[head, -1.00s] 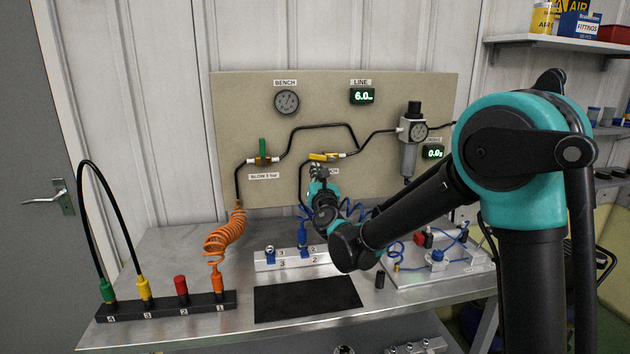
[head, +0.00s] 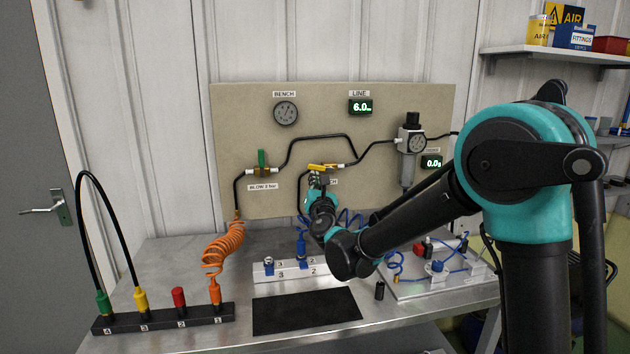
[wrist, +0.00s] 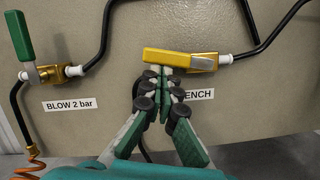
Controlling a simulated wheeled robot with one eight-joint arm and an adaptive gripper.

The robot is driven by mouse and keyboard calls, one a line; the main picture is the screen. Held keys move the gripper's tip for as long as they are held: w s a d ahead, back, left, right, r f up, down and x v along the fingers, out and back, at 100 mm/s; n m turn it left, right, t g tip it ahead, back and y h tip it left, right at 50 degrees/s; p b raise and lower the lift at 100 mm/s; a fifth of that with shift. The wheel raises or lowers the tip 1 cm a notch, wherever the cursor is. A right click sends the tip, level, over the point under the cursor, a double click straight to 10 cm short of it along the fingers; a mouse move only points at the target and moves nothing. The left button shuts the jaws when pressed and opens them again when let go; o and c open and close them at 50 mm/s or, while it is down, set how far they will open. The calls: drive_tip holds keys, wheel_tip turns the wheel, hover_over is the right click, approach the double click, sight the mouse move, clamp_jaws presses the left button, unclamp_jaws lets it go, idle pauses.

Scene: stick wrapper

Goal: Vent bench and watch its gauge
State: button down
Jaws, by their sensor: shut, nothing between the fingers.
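In the wrist view the handle (wrist: 168,58) spans the top of my gripper (wrist: 164,80). My gripper is shut with nothing between its fingers, its tips right below the handle; I cannot tell if they touch it. The bench label (wrist: 198,95) is partly hidden behind the fingers. The bench gauge (head: 286,113) is a round dial at the panel's upper left; its reading is too small to tell. The line display (head: 360,107) shows 6.0.
The blow valve's green handle (head: 261,158) stands upright at the left, with an orange coiled hose (head: 224,246) below. A regulator (head: 410,140) hangs at the right. A numbered black rack (head: 165,318), a white block (head: 288,272) and a black mat (head: 306,311) occupy the bench top.

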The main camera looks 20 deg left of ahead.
drive_tip(key=shift+r+m, duration=0.15)
drive_tip(key=shift+m, duration=0.15)
drive_tip(key=m, duration=0.1)
drive_tip(key=r+m+h, duration=0.1)
drive_tip(key=m, duration=0.1)
drive_tip(key=shift+s+a+r, duration=0.1)
drive_tip(key=shift+r, duration=0.15)
wheel_tip(320, 180, up, 5)
drive_tip(key=w+d+m+g+h, duration=0.1)
drive_tip(key=d+m+h, duration=0.2)
drive_tip(key=m, duration=1)
drive_tip(key=shift+w, duration=0.4)
drive_tip(key=shift+r, duration=0.1)
